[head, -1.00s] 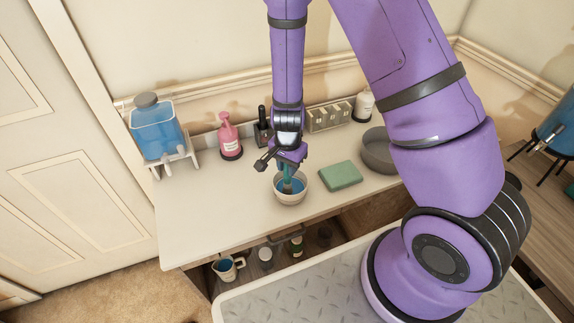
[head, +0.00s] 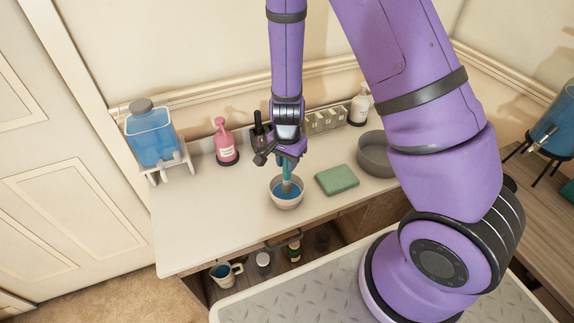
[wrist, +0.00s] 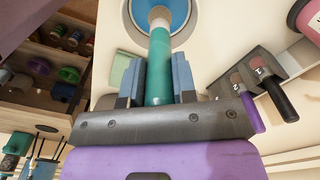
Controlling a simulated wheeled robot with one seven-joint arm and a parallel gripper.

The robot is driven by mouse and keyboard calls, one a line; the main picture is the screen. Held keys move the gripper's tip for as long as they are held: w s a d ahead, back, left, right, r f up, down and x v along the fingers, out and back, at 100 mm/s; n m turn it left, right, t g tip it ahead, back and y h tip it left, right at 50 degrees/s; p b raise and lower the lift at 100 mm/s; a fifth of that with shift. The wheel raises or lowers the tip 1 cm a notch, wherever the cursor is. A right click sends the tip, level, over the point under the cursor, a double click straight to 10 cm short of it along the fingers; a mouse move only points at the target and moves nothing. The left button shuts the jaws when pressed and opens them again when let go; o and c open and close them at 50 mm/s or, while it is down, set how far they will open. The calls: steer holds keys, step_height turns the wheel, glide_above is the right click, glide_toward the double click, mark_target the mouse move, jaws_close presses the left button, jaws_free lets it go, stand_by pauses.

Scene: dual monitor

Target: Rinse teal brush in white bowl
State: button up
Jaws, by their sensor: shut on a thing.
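The teal brush (wrist: 159,70) is held upright, head down, between the two fingers of my gripper (wrist: 159,82). In the head view the brush (head: 286,172) hangs below my gripper (head: 284,157), over the white bowl (head: 287,203). The bowl stands on the white counter and holds blue liquid; its rim also shows at the top of the wrist view (wrist: 126,30). The brush's pale lower end is at the bowl's opening. I cannot tell how deep its bristles reach into the liquid.
A green sponge (head: 337,180) and a grey round pan (head: 376,154) are right of the bowl. A pink bottle (head: 226,145) and a blue-filled tank (head: 153,135) stand at the left. A dark holder (head: 259,135) is behind my gripper. The front-left counter (head: 205,225) is clear.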

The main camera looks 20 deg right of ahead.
steer(key=shift+r, duration=3.05)
